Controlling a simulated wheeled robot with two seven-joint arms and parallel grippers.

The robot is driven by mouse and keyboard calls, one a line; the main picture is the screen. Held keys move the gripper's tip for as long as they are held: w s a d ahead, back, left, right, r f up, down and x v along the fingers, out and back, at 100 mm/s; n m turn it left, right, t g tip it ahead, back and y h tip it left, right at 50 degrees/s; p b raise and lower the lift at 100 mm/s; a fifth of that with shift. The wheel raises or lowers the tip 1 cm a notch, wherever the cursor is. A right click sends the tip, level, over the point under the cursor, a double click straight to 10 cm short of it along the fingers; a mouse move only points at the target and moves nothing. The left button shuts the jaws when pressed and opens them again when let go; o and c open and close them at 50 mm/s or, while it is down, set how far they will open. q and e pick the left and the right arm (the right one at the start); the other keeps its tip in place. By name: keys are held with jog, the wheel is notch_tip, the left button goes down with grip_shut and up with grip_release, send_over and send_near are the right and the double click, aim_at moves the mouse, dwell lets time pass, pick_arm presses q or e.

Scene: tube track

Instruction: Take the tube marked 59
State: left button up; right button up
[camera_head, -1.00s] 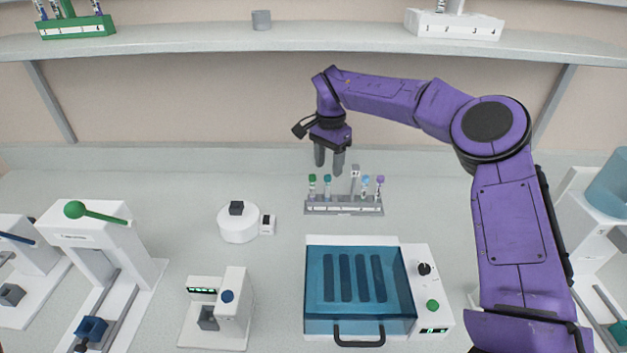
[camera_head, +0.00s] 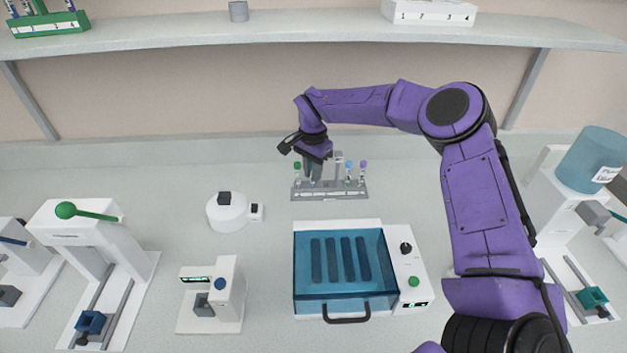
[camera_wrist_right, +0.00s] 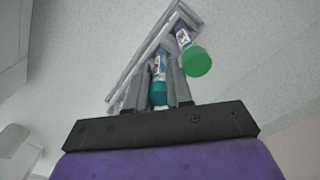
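A grey tube rack (camera_head: 330,190) stands on the bench behind the blue-lidded machine, holding several capped tubes. A green-capped tube (camera_head: 297,167) is at its left end. A blue-capped tube (camera_head: 348,165) and a purple-capped tube (camera_head: 363,164) are toward the right. My right gripper (camera_head: 315,170) is at the rack, pointing down. In the wrist view its open fingers stand either side of a teal-capped tube (camera_wrist_right: 159,90), which still sits in the rack. The green cap (camera_wrist_right: 197,62) is just beside the fingers. Tube numbers are not readable. My left gripper is not in view.
The blue-lidded machine (camera_head: 340,262) stands in front of the rack. A white round device (camera_head: 227,212) and a small white instrument (camera_head: 213,295) are to the left. A shelf (camera_head: 300,38) runs above with a green rack (camera_head: 45,24) and a white rack (camera_head: 430,12).

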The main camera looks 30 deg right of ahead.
jog(key=shift+w+f, duration=0.1)
jog(key=shift+w, duration=0.05)
jog(key=shift+r, duration=0.2)
notch_tip(320, 180, up, 2)
jog(key=shift+r+b, duration=0.1)
jog(key=shift+b, duration=0.25)
jog(key=s+a+r+b, duration=0.2)
jog(key=s+r, duration=0.3)
jog(key=s, duration=0.1)
jog(key=s+a+r+b, duration=0.2)
jog(key=s+r+b, duration=0.1)
jog(key=s+r, duration=0.2)
jog(key=s, duration=0.2)
jog(key=shift+s+r, duration=0.25)
jog(key=shift+s, duration=0.05)
